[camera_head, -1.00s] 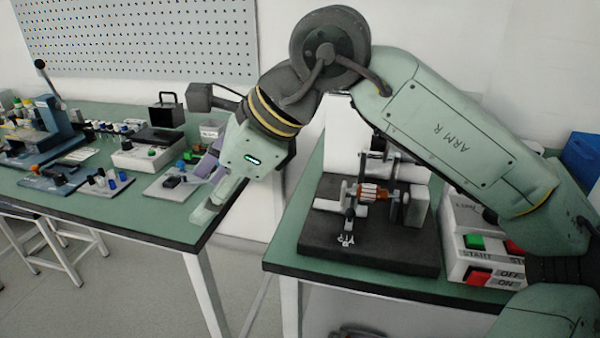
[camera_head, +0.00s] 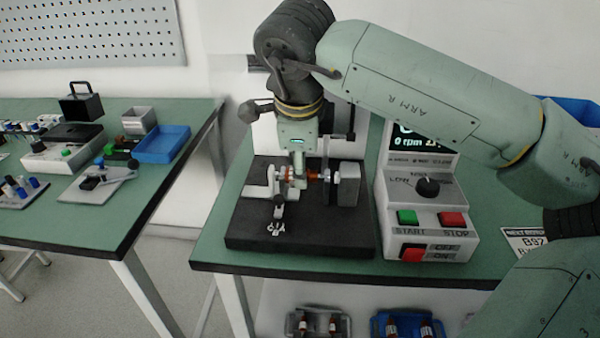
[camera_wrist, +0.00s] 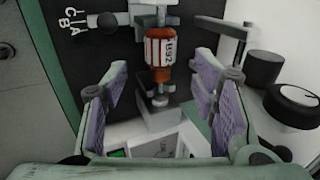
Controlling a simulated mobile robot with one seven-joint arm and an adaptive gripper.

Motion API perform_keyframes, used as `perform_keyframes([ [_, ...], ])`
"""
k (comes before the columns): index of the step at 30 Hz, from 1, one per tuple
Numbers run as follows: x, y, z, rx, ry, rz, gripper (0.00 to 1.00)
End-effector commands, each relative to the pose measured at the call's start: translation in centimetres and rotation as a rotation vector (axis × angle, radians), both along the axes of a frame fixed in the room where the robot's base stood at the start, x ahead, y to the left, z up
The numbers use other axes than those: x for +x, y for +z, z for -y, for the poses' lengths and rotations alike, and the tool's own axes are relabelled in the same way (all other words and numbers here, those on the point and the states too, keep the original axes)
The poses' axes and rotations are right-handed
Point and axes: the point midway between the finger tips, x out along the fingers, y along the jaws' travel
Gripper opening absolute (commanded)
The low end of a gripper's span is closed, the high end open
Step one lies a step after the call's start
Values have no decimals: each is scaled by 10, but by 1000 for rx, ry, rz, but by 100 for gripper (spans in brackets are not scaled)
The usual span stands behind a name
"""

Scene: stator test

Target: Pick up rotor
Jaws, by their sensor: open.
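The rotor (camera_head: 311,176), orange-copper with a white marked label, lies held in the test stand on a black base (camera_head: 300,238). In the wrist view the rotor (camera_wrist: 161,50) shows ahead of the fingers, roughly centred between them. My gripper (camera_head: 297,180) points down over the stand and partly hides the rotor in the head view. In the wrist view my gripper (camera_wrist: 162,97) is open, with purple-grey pads on both sides and nothing held. I cannot tell how far the pads are from the rotor.
A control box (camera_head: 455,247) with a knob, green and red buttons and a screen reading 0 rpm stands close right of the stand. Below the bench are a grey tray (camera_head: 302,334) and a blue tray (camera_head: 380,326) holding rotors. Another blue tray (camera_head: 165,145) sits on the left bench.

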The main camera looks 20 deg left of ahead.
Motion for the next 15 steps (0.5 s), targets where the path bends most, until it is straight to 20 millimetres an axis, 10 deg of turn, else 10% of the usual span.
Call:
perform_keyframes([
  [15,15,-39,-8,1,2,-1,53],
])
